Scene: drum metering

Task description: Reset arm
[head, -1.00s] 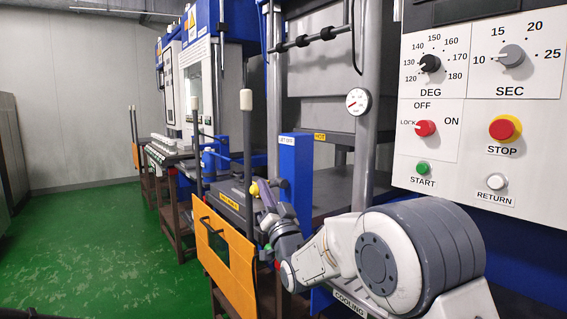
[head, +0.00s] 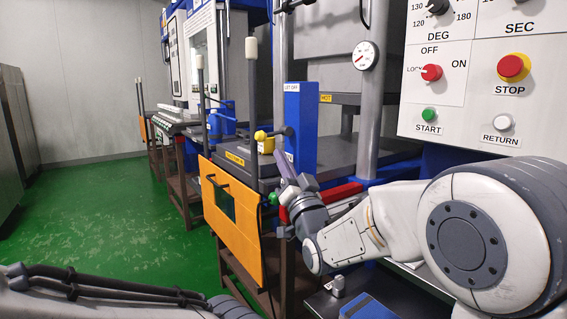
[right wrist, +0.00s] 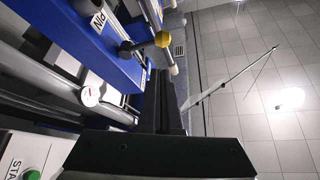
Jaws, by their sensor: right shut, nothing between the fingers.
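My right gripper (head: 283,165) is shut and empty in front of the press, below and right of a yellow ball knob (head: 261,135) on a dark lever. A gap shows between fingers and knob. The knob also shows in the right wrist view (right wrist: 162,39), beyond the shut fingers (right wrist: 162,98). The lever is beside an upright blue box (head: 301,120) with a label. My left arm crosses the bottom left of the head view; its gripper is out of frame.
A white control panel (head: 470,85) with START, STOP and RETURN buttons stands at right. An orange guard plate (head: 229,245) with a handle hangs left of my right gripper. The press bed (head: 340,158) is behind. Green floor (head: 90,215) is open at left.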

